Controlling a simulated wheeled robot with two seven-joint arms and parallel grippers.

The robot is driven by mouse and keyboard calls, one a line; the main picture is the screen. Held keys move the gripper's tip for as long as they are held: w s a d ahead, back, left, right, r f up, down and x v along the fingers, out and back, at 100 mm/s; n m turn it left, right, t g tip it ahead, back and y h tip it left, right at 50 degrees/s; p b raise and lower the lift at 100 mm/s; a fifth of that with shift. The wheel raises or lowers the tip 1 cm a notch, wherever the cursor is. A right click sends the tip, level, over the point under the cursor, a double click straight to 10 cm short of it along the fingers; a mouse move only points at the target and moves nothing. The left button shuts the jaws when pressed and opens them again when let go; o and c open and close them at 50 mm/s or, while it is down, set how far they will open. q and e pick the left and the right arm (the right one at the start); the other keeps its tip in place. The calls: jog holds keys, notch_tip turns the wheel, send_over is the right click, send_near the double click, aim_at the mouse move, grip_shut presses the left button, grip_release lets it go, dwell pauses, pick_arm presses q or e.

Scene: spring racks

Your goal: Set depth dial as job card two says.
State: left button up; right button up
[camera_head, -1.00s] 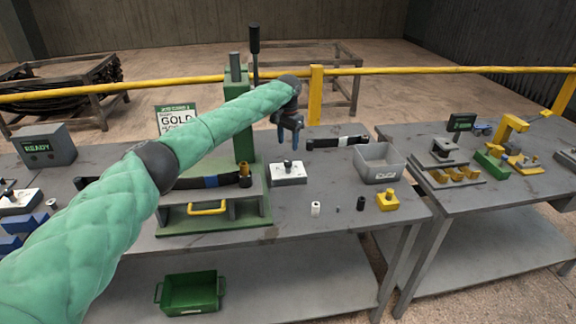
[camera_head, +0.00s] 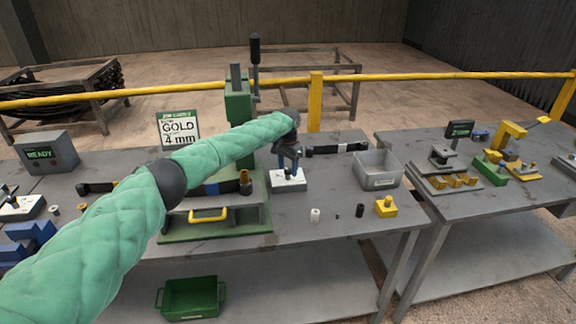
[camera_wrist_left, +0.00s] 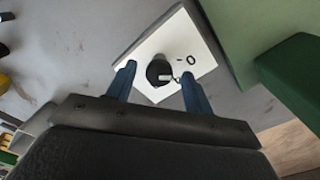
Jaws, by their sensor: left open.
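The depth dial is a black knob (camera_wrist_left: 160,73) with a white pointer mark on a white plate (camera_wrist_left: 200,56). In the head view the white plate (camera_head: 289,183) lies on the bench right of the green press. My left gripper (camera_head: 288,168) is over the plate, pointing down. In the left wrist view its two blue fingers (camera_wrist_left: 157,82) stand apart on either side of the knob; I cannot tell whether they touch it. A "0" shows on the plate; other marks are partly hidden.
The green press (camera_head: 238,110) with its tall lever stands just left of the plate. A grey bin (camera_head: 376,170) and a yellow knobbed block (camera_head: 386,207) are to the right. A yellow rail (camera_head: 420,76) runs behind.

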jog(key=shift+f, duration=0.1)
pick_arm(q)
jog(key=c, duration=1)
